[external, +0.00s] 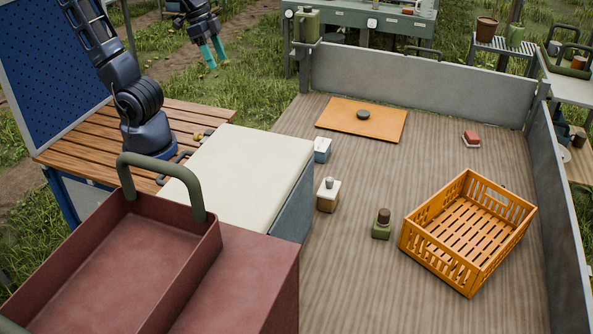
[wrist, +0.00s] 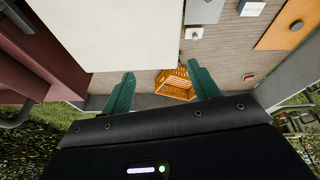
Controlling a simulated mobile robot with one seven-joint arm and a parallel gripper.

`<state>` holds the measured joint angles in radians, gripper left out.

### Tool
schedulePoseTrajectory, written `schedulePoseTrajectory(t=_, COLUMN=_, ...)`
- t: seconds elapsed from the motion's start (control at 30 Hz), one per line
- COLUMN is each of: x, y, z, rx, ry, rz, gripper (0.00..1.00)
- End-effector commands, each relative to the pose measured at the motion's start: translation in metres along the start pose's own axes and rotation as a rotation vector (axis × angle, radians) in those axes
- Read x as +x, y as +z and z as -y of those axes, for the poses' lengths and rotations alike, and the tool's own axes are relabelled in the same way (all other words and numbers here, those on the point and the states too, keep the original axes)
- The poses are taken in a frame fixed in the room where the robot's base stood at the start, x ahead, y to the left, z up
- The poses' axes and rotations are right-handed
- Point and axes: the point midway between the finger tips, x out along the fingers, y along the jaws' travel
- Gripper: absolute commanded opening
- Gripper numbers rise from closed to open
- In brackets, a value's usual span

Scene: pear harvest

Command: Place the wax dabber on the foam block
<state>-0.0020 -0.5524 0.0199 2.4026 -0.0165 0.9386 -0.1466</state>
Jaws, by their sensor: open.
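I cannot tell for sure which piece is the wax dabber. One candidate is the small green block with a dark brown cylindrical top (external: 382,224), upright on the bed floor left of the crate. Another is the tan block with a pale top and grey knob (external: 327,196). The foam block is also unclear; a small pale-topped blue-grey block (external: 322,150) and a small red and white block (external: 471,139) lie on the bed. My gripper (external: 217,64) is open and empty, raised at the top left, far from these pieces. Its teal fingers show spread in the wrist view (wrist: 160,70).
An orange slatted crate (external: 484,206) stands at the bed's right. An orange board (external: 385,125) with a dark disc (external: 363,114) lies at the back. A cream-topped box (external: 240,165) and a red tray (external: 214,248) stand left.

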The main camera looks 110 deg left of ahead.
Motion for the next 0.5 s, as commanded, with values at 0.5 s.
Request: schedulePoseTrajectory(t=0.5, x=-0.006, y=0.081, z=0.009, rx=0.178, ry=-0.011, rz=-0.049, gripper=0.60)
